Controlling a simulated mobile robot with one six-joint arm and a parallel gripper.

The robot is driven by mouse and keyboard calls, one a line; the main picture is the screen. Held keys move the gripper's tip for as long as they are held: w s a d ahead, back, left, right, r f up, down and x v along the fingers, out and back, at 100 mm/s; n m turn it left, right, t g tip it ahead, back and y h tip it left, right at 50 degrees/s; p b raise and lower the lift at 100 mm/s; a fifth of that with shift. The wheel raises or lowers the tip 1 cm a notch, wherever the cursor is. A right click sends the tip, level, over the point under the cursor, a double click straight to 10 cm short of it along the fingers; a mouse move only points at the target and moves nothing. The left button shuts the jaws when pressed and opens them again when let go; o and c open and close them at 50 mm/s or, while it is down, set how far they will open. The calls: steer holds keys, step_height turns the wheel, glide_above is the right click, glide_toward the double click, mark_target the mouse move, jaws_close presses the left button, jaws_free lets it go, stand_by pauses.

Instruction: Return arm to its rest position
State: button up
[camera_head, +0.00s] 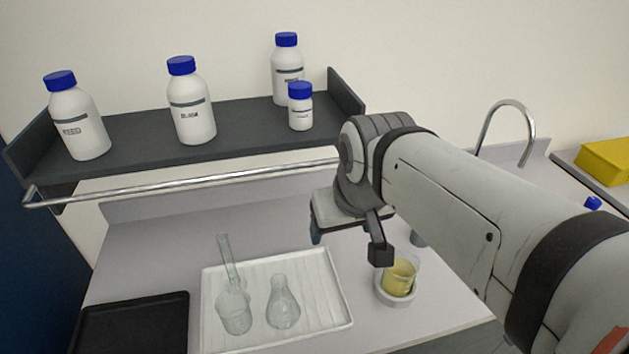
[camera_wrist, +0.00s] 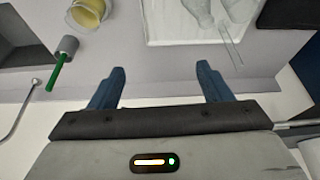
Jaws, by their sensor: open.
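My gripper (camera_head: 347,241) hangs above the bench at the end of my arm, between the white tray and the beaker in the head view. In the wrist view my gripper (camera_wrist: 160,85) shows two blue fingers spread apart with nothing between them. A beaker with yellow liquid (camera_head: 401,275) stands on a round pale base (camera_head: 397,298) below and right of my gripper. The beaker also shows at the top left of the wrist view (camera_wrist: 88,12).
A white ribbed tray (camera_head: 322,268) holds a long-necked flask (camera_head: 235,311) and a conical flask (camera_head: 283,308). A black tray (camera_head: 135,325) lies left. A dark shelf (camera_head: 130,125) with a metal rail (camera_head: 180,183) carries several blue-capped bottles. A tap (camera_head: 520,125) and yellow box (camera_head: 606,160) are right.

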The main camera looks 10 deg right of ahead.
steer(key=s+f, duration=0.3)
steer(key=shift+d+f, duration=0.15)
steer(key=shift+d, duration=0.05)
steer(key=shift+w, duration=0.1)
